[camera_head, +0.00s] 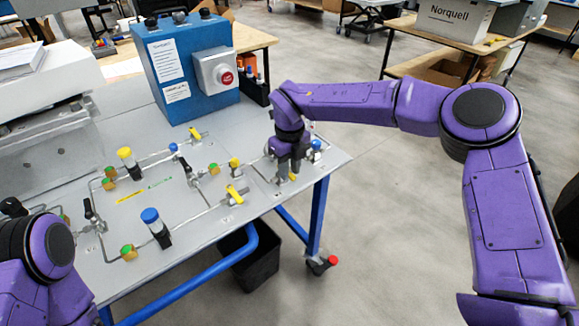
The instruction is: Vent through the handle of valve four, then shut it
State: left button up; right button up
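The grey bench panel (185,235) carries thin metal piping and several small valves. Yellow handles show at the back (195,134), in the middle (235,163) and near the front edge (235,194). Another small yellow part (292,177) shows just under my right gripper (287,176), at the panel's right end. I cannot read which valve is number four. My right gripper points down there, close to the panel, and hides most of the fitting beneath it. Whether its fingers are open or shut is not clear. My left arm shows at the lower left, with its gripper out of view.
A blue box with a red button (170,85) stands at the panel's back. A black bin (250,260) is below the blue-framed bench. Open floor lies to the right.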

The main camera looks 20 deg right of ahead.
grip_shut()
